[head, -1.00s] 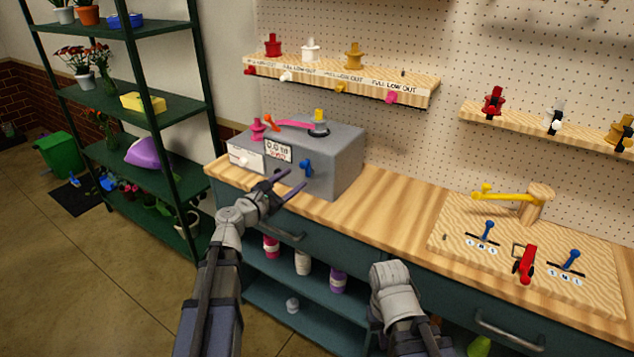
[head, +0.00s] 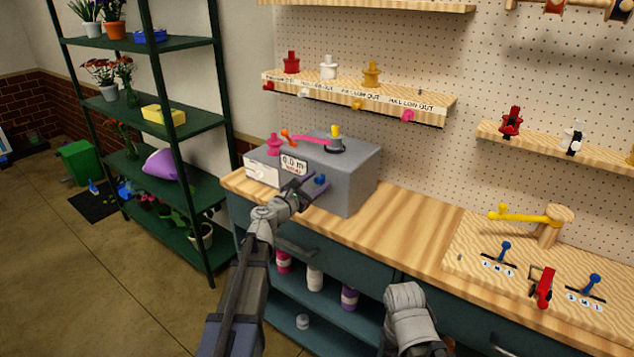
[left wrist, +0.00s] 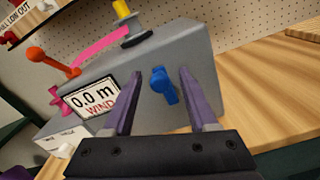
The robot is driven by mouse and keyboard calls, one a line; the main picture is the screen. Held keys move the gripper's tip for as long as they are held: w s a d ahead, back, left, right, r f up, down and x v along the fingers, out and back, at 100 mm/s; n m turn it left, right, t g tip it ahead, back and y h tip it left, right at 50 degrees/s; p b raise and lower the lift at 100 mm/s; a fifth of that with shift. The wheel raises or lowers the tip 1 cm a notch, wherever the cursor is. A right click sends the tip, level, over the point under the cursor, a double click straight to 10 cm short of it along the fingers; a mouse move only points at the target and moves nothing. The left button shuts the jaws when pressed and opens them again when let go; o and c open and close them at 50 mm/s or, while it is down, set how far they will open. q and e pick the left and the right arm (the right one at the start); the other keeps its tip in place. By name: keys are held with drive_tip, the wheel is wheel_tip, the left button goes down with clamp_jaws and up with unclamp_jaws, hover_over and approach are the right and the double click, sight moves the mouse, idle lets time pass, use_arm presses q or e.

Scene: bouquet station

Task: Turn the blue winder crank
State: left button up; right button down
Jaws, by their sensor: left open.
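The blue winder crank (left wrist: 163,86) sticks out of the front face of the grey winder box (head: 352,183). It also shows in the head view (head: 320,180), partly hidden by my gripper. My left gripper (head: 308,183) is open in front of the box. In the left wrist view its two purple fingers (left wrist: 161,88) stand on either side of the crank, which shows between them with gaps. I cannot tell whether the fingertips reach past the crank in depth. The display (left wrist: 93,102) reads 0.0 m with WIND below it.
A pink ribbon (head: 308,139), an orange knob (head: 286,133) and a yellow-topped post (head: 335,132) are on the box. The wooden bench (head: 400,222) is clear to its right. A board with a yellow lever (head: 525,217) lies further right.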

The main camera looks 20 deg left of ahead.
use_arm(q)
clamp_jaws()
idle(0.5)
